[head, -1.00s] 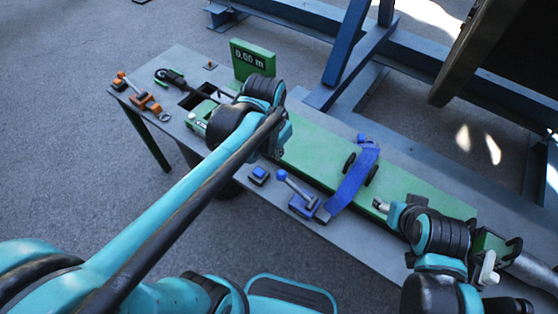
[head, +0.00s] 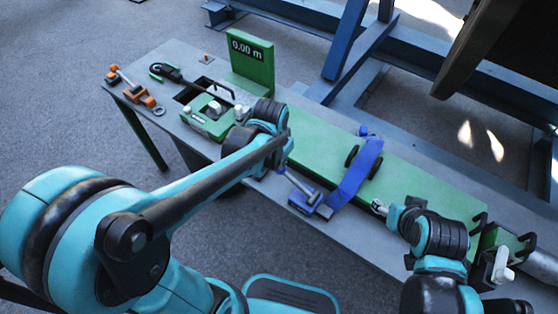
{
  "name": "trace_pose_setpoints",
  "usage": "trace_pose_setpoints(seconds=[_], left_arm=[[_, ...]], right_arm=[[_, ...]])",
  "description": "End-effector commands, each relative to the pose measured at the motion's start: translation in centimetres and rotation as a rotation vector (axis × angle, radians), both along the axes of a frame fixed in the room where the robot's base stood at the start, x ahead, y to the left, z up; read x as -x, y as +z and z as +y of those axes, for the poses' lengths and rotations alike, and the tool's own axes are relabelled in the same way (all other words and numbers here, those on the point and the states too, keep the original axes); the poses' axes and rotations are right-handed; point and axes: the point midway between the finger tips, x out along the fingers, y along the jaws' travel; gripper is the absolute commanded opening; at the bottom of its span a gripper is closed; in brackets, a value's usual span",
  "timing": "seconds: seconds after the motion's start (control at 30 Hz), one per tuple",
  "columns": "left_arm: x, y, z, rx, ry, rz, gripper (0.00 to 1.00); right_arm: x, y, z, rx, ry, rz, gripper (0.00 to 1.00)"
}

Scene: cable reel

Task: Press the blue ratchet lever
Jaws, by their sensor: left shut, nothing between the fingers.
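The blue ratchet lever (head: 301,187) rises at a slant from its blue base (head: 308,206) on the front edge of the bench. Its knob end points left, toward my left gripper. My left gripper (head: 284,158) is shut and empty, just above and beside the knob end; I cannot tell whether they touch. Much of this gripper is hidden by its own wrist. My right gripper (head: 378,207) is over the bench, right of the lever and the blue strap arm; its finger state is too small to tell.
A blue arm (head: 357,175) with black rollers stands right of the lever on the green bed (head: 420,184). A green display (head: 250,58) reads 0.00 m. A green clamp block (head: 208,118) and an orange tool (head: 130,88) lie at the bench's left.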

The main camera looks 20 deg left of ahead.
Motion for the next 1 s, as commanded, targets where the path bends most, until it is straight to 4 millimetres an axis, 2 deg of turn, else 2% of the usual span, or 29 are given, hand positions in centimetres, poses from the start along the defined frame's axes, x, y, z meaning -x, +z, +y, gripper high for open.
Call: trace_pose_setpoints(seconds=[0.27,0.47,0.53,0.7,1.0], left_arm=[[-0.2,-0.5,0.4,0.022,0.005,0.010,0.00],[-0.7,-2.9,1.9,0.164,0.009,0.060,0.00],[-0.9,-4.2,2.5,0.210,0.007,0.075,0.00],[-1.2,-6.2,3.2,0.206,0.001,0.074,0.00],[-1.1,-6.3,3.4,0.202,0.000,0.075,0.00]], right_arm=[[0.0,-0.3,0.0,0.000,0.000,0.000,0.58],[0.0,-2.1,0.0,0.000,0.000,0.000,0.58],[0.0,-3.1,0.0,0.000,0.000,0.000,0.58],[0.0,-4.1,0.0,0.000,0.000,0.000,0.58],[0.0,-4.0,0.0,0.000,0.000,0.000,0.58]])
